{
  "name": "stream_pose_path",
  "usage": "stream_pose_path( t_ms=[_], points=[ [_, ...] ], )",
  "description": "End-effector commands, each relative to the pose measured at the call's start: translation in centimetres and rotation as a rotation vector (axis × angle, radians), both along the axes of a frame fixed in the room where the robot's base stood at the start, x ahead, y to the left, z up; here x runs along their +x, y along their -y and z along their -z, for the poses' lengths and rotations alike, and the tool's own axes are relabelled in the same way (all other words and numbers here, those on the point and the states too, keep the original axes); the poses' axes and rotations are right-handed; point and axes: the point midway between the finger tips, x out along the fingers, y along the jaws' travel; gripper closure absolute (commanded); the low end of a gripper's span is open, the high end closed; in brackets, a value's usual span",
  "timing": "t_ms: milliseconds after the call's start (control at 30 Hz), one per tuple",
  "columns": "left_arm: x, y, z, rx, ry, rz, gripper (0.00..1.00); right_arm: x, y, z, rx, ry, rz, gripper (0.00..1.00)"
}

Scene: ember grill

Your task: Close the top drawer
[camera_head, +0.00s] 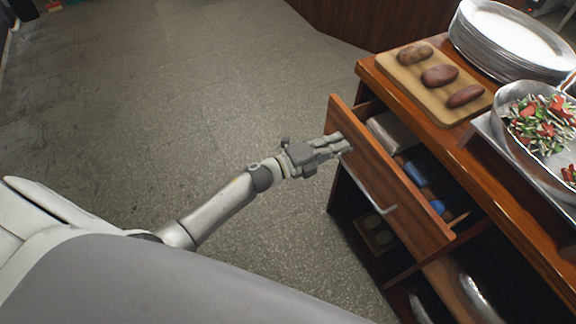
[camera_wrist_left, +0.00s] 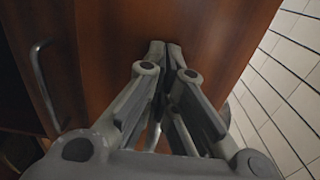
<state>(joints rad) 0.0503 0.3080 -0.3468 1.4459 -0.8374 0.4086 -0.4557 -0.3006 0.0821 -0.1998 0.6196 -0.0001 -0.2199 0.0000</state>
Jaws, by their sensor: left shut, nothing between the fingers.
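The top drawer (camera_head: 385,190) of the wooden cabinet is pulled partway out, so blue items and a pale block show inside it. Its metal bar handle (camera_head: 372,193) is on the front face. My left gripper (camera_head: 343,144) is shut and empty, with its fingertips at the drawer front near its far end, away from the handle. In the left wrist view the shut fingertips (camera_wrist_left: 166,46) are against or very close to the brown drawer front (camera_wrist_left: 215,30), and the handle (camera_wrist_left: 42,80) shows at the left. My right gripper is not in view.
On the cabinet top (camera_head: 460,135) are a wooden board (camera_head: 400,66) with 3 brown potato-like items, a stack of white plates (camera_head: 510,35) and a pan of chopped vegetables (camera_head: 510,95). Open shelves lie below the drawer. The floor (camera_head: 220,90) at left is clear.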

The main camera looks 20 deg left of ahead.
Motion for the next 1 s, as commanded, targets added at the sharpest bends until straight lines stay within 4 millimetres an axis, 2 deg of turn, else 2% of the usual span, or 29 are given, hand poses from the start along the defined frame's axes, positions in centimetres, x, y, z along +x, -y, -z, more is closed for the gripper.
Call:
stream_pose_path(
  t_ms=[33,200,400,600,1000],
  points=[
    [1.2,0.9,0.2,0.0,0.004,0.001,1.0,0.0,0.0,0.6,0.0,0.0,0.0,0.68],
    [4.0,3.2,0.2,0.0,0.002,0.0,1.0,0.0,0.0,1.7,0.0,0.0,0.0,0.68],
    [6.4,5.0,0.2,-0.001,0.0,-0.001,1.0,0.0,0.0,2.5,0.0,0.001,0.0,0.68],
    [7.5,5.8,0.2,0.0,-0.001,-0.001,1.0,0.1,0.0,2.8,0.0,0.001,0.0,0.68],
    [7.8,6.1,-0.2,-0.003,0.002,-0.001,1.0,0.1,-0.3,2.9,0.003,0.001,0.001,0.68]
  ],
)
